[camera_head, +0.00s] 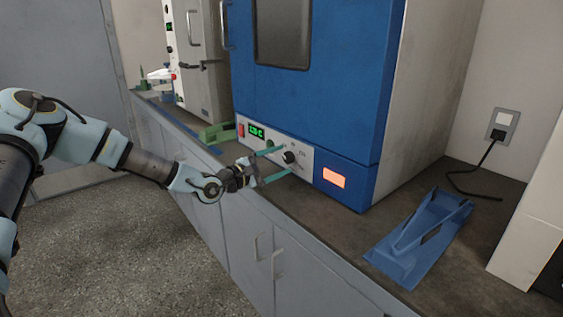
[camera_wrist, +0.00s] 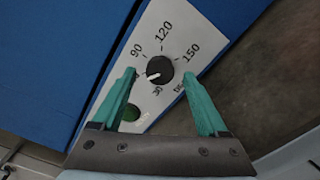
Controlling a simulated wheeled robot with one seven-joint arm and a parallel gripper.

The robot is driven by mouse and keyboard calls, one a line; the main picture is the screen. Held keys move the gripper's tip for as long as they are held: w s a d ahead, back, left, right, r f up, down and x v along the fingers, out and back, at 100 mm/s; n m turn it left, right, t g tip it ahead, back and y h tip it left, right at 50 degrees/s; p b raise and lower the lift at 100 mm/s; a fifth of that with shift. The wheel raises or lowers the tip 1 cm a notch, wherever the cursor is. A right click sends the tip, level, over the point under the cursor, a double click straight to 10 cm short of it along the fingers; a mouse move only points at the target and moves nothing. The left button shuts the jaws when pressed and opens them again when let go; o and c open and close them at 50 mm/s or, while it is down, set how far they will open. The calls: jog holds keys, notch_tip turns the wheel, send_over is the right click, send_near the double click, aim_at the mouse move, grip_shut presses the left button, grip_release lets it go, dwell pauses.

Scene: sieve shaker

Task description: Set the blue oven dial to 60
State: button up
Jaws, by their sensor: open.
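The blue oven (camera_head: 362,90) stands on the counter with a pale control panel along its lower front. Its round black dial (camera_head: 289,157) also shows in the wrist view (camera_wrist: 160,69), with a white pointer mark toward the lower left. Printed numbers 30, 90, 120 and 150 are readable around it; no 60 is visible, and my left finger covers part of the panel there. My gripper (camera_head: 277,160) is open, its two teal fingers on either side of the dial, with a visible gap to each in the wrist view (camera_wrist: 160,74).
A green display (camera_head: 256,130) and a red switch (camera_head: 241,130) sit left on the panel; an orange-lit window (camera_head: 334,178) is right. A blue stand (camera_head: 419,236) lies on the counter at right. A grey-white appliance (camera_head: 199,60) stands behind left.

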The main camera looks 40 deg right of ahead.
jog(key=a+b, duration=0.1)
jog(key=a, duration=0.8)
jog(key=shift+w+a, duration=0.25)
jog(key=shift+a, duration=0.1)
jog(key=w+a+f+m+t+y+p, duration=0.1)
jog(key=w+a+f+m+t+y, duration=0.2)
jog(key=a+f+y, duration=0.55)
jog(key=w+a+r+m+y+p, duration=0.25)
jog(key=a+y, duration=0.25)
jog(key=a, duration=1.2)
jog(key=s+a+r+y, duration=0.1)
jog(key=s+a+r, duration=0.2)
jog(key=a, duration=0.4)
jog(key=s+a+r+y+p, duration=0.1)
jog(key=s+a+r+y, duration=0.1)
jog(key=a+r, duration=0.3)
jog(key=s+a+r+m+y, duration=0.1)
jog(key=s+a+r, duration=0.2)
jog(key=a, duration=0.6)
jog(key=shift+s+a+r, duration=0.35)
jog(key=shift+a+r, duration=0.05)
jog(key=shift+r, duration=0.15)
